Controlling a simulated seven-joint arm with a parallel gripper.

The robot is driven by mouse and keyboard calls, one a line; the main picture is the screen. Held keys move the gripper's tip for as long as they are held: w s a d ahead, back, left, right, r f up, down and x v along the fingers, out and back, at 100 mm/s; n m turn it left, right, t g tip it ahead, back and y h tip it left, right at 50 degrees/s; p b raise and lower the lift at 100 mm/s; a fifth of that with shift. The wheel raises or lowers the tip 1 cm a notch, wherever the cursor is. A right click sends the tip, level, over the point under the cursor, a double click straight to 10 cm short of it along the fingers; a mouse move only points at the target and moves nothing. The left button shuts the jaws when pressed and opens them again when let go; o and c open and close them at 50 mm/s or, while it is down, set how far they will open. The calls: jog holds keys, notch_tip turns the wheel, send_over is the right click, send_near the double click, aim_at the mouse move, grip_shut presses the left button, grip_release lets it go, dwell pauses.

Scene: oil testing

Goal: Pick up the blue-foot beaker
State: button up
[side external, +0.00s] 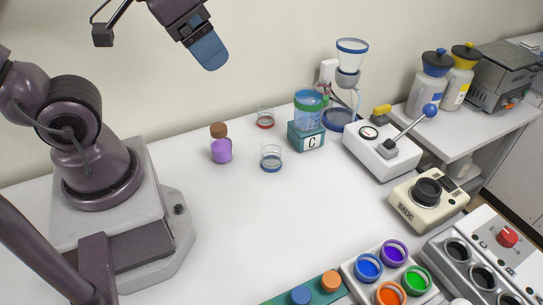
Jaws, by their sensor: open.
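The blue-foot beaker (271,158) is a small clear glass with a dark blue base. It stands upright on the white table in the middle of the side external view and looks empty. A similar clear beaker with a red base (265,117) stands behind it. My gripper (208,54) is open, high above the table at the upper left, well away from the blue-foot beaker. Only its blue finger side shows clearly; the gap between the fingers is hidden from this angle.
Left of the beaker is a purple flask (221,150) with a brown stopper. Right of it is a teal block marked C (306,138) holding a jar. A lever device (380,152) and a MIX device (428,201) stand farther right.

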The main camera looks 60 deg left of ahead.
notch_tip(320, 180, down, 9)
jog(key=w+d+m+g+y, duration=0.2)
jog(key=d+m+g, duration=0.15)
jog(key=g, duration=0.25)
jog(key=m+t+y, duration=0.6)
jog(key=m+y, duration=1)
jog(key=m, duration=0.2)
send_over(273, 157)
jog(key=v, duration=0.5)
notch_tip(273, 157, down, 15)
jog(key=shift+n, duration=0.25)
notch_tip(273, 157, down, 8)
jog(key=shift+r, duration=0.1)
jog(key=x, duration=0.7)
jog(key=shift+a, duration=0.2)
jog(key=c, duration=1)
